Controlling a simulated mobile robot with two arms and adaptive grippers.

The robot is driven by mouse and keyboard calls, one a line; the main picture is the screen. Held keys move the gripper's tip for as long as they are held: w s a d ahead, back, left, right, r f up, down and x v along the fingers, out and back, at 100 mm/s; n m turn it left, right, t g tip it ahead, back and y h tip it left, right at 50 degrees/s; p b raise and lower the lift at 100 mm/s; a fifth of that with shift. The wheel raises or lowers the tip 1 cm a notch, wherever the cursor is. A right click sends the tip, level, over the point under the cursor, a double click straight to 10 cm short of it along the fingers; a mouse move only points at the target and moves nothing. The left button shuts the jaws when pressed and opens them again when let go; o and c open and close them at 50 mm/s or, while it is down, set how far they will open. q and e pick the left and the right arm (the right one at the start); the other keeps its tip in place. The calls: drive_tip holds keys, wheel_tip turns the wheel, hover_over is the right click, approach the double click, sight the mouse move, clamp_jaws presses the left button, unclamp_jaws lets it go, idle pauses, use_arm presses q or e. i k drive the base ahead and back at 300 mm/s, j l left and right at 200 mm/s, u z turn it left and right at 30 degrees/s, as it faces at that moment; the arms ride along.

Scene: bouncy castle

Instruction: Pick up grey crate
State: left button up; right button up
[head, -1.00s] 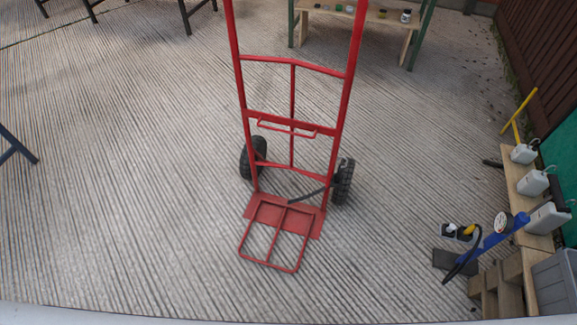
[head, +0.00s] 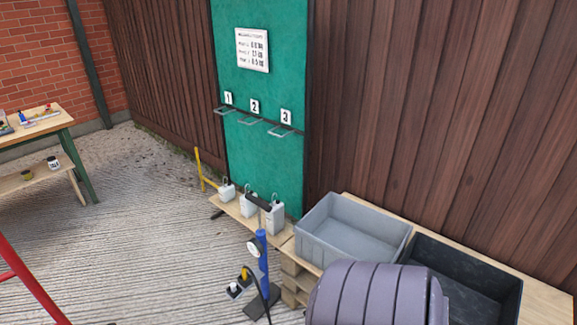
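The grey crate (head: 318,249) is an open, empty plastic box. It stands upright on a low wooden pallet-like bench against the brown fence, right of centre in the head view. Its lower front right part is hidden behind a ribbed purple-grey object. Neither of my grippers is in view.
A black crate (head: 502,298) stands right of the grey one. The ribbed purple-grey rounded object (head: 375,295) is in front of both. A blue pump (head: 263,262) and white canisters (head: 274,217) stand to the left. Concrete floor at the left is mostly clear.

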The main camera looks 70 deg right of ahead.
sight(338, 226)
drive_tip(key=z, duration=3.05)
